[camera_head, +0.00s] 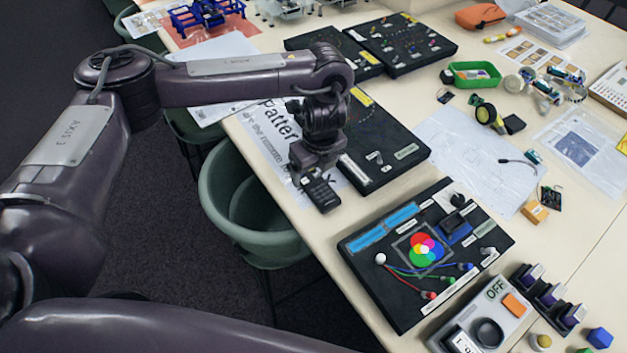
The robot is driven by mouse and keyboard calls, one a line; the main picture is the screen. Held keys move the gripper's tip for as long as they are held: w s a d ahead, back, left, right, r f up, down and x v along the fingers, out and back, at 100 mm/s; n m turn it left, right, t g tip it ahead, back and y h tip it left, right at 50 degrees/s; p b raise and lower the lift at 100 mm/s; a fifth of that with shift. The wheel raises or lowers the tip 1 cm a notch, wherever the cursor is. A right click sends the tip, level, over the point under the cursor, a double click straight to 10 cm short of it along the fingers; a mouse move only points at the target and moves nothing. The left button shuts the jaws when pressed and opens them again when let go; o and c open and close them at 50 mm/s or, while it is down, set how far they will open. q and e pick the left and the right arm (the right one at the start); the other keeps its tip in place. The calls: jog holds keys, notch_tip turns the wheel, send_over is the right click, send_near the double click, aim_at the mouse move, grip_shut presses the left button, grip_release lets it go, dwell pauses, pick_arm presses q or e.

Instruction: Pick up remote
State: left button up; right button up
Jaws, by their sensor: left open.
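A small black remote (322,195) with rows of buttons lies at the left edge of the long table, beside a black board. My left gripper (314,172) points down directly over the remote's upper end and hides part of it. The gripper is open. I cannot tell whether its fingers touch the remote or sit just above it. My right gripper does not show.
The cream table (440,90) holds black demo boards, including one with coloured circles and wires (375,262) near the remote. A printed paper (270,130) lies beside the gripper. A green chair (240,205) stands against the table's left edge.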

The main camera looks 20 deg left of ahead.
aim_at(313, 181)
pick_arm(q)
jog(key=f, duration=0.4)
jog(key=shift+w+a+f, duration=0.15)
jog(key=shift+w+f, duration=0.2)
jog(key=shift+f, duration=0.15)
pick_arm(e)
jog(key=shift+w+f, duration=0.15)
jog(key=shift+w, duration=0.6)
pick_arm(q)
jog(key=shift+c, duration=0.5)
jog(key=c, duration=1)
jog(key=shift+c, duration=0.2)
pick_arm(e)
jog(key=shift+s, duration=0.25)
pick_arm(q)
jog(key=shift+r, duration=0.2)
